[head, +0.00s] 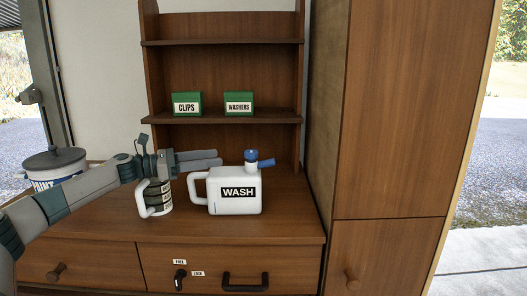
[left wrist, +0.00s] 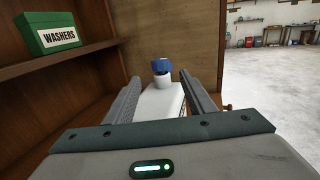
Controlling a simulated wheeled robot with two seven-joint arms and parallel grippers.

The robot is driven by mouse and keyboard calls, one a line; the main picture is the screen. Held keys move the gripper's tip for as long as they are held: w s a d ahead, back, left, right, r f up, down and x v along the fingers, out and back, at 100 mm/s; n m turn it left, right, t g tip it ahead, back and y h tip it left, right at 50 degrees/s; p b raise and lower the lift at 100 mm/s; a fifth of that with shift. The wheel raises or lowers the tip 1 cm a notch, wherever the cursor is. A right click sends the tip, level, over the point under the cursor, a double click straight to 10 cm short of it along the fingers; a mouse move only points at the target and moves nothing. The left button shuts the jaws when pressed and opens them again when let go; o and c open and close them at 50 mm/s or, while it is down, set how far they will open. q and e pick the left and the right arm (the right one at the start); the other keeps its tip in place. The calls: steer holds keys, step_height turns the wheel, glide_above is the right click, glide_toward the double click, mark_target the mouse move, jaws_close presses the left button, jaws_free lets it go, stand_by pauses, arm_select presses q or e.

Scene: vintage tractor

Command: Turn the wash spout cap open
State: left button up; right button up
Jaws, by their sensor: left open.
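The white wash jug (head: 236,203), labelled WASH, stands upright on the wooden counter with its handle to the left. Its blue spout cap (head: 251,155) sits on the white neck, and a blue lever or spout (head: 266,163) points right from it. My left gripper (head: 219,158) reaches in from the left, above the jug's handle, with its fingers pointing at the cap. In the left wrist view the cap (left wrist: 161,66) lies ahead, between and beyond the open fingers (left wrist: 160,85). The fingers appear apart from the cap. My right gripper is not in view.
A white mug with dark bands (head: 155,198) stands under my left wrist. Green boxes marked CLIPS (head: 187,103) and WASHERS (head: 239,103) sit on the shelf behind. A paint bucket (head: 54,164) is at the left. A tall cabinet (head: 395,110) bounds the right. The counter front is clear.

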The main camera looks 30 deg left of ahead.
mark_target(251, 156)
arm_select(q)
steer(key=shift+s+d, duration=0.1)
steer(key=shift+w, duration=0.4)
steer(key=shift+w+d+p, duration=0.2)
steer(key=shift+p, duration=0.25)
steer(key=p+x, duration=0.8)
steer(key=x, duration=0.6)
steer(key=shift+w+d, duration=0.2)
steer(key=shift+w, duration=0.05)
steer(key=shift+p+x, duration=0.35)
steer(key=shift+x, duration=0.5)
steer(key=shift+f, duration=0.1)
steer(key=shift+c, duration=0.6)
steer(key=c, duration=0.9)
